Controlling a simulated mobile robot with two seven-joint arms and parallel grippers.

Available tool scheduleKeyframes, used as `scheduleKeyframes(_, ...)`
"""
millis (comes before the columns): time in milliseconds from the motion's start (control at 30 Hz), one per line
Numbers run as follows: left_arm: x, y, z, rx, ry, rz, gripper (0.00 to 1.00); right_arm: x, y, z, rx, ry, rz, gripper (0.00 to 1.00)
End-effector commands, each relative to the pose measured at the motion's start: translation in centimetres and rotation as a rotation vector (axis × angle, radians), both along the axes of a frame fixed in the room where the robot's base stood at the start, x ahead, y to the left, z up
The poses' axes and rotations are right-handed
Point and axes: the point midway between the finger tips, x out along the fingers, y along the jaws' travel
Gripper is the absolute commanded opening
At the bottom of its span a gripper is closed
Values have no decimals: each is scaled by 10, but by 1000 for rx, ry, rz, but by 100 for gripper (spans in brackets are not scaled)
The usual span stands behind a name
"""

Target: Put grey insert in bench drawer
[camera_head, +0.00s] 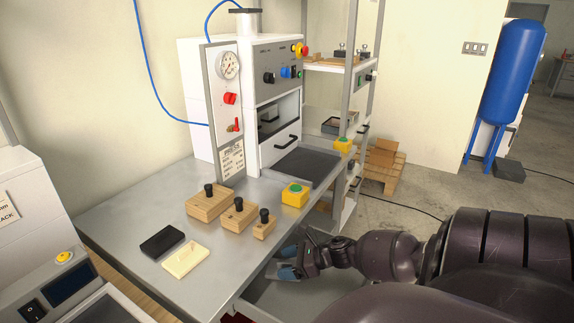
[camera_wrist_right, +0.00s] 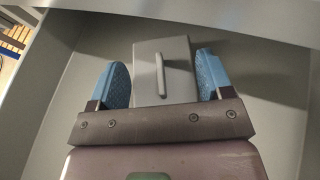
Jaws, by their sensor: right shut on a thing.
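The grey insert (camera_wrist_right: 147,72), a small block with a bar handle on top, sits between the blue fingers of my right gripper (camera_wrist_right: 163,82) in the right wrist view. The gripper is shut on it. In the head view my right gripper (camera_head: 288,265) reaches down into the open bench drawer (camera_head: 330,296) at the bench's front edge. The insert is hidden there. In the right wrist view, the drawer's grey walls and floor (camera_wrist_right: 255,75) surround the insert. Whether it touches the floor I cannot tell. My left gripper is not in view.
On the metal bench (camera_head: 140,215) are several knobbed wooden blocks (camera_head: 210,203), a black block (camera_head: 162,242), a cream block (camera_head: 186,258) and a yellow button box (camera_head: 295,194). A press (camera_head: 225,110) stands behind. The bench's front edge is close to my gripper.

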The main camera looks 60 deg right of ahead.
Motion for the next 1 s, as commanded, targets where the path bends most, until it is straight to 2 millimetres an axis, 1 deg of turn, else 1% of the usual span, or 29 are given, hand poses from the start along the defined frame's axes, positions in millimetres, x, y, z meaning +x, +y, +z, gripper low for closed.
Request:
scheduleKeyframes(67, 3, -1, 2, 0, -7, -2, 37, 0, 1, -4, 0, 0, 1, 51)
scheduleKeyframes(267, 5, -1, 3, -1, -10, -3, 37, 0, 1, -4, 0, 0, 1, 51)
scheduleKeyframes(467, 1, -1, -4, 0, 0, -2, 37, -1, 1, -9, 0, 1, 1, 51)
scheduleKeyframes(500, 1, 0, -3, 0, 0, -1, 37, -1, 1, -8, 0, 0, 1, 79)
scheduleKeyframes(633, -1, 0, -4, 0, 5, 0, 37, 0, 1, -7, 0, 0, 1, 98)
scheduleKeyframes(867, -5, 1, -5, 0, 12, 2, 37, -1, 1, -7, 0, 0, 1, 98)
scheduleKeyframes(1000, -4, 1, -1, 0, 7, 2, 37, 0, 1, -3, -1, -2, 2, 98)
